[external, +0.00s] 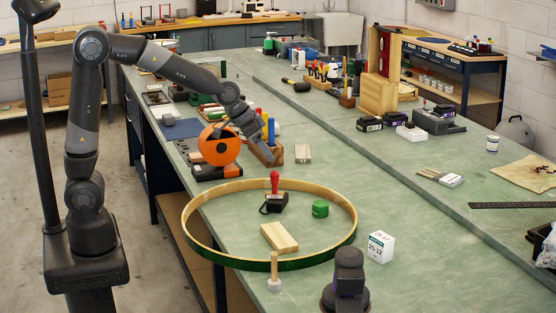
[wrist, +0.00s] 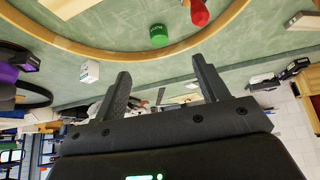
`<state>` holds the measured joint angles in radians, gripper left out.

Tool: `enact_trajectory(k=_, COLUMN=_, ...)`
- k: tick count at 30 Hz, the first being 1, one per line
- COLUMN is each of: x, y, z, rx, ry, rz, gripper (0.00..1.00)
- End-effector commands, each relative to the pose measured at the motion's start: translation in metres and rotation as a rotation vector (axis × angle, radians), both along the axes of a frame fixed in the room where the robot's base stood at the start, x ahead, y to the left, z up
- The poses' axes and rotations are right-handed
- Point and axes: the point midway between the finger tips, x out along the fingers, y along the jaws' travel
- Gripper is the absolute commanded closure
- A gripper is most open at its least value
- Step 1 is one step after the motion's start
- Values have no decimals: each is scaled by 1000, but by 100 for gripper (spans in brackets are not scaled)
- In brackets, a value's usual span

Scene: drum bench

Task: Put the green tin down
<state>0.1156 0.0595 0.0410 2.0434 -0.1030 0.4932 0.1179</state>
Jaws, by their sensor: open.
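The green tin (external: 320,209) stands on the bench (external: 420,245) inside a large round wooden drum hoop (external: 190,225), near its right side. In the wrist view the green tin (wrist: 159,36) shows beyond my fingertips, close to the pale hoop rim (wrist: 130,55). My gripper (wrist: 160,75) is open, with nothing between its two fingers. In the external view my gripper (external: 268,154) is behind the hoop, up and left of the tin and apart from it. Its fingers are small and hard to make out there.
Inside the hoop are a red-handled black stamp (external: 275,198) and a pale wood block (external: 279,237). An orange reel (external: 219,145) is left of my gripper. The bench right of the hoop is mostly clear.

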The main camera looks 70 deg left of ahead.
Motion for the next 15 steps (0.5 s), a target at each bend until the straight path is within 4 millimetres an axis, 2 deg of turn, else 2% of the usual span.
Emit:
enact_trajectory(k=1, x=-19, y=5, z=13, rx=-2, ry=-3, rz=7, gripper=33)
enact_trajectory(k=6, x=-82, y=18, z=41, rx=-3, ry=9, rz=27, gripper=33)
enact_trajectory(k=10, x=-130, y=26, z=54, rx=-1, ry=17, rz=43, gripper=33)
enact_trajectory(k=15, x=-193, y=37, z=61, rx=7, ry=30, rz=69, gripper=33)
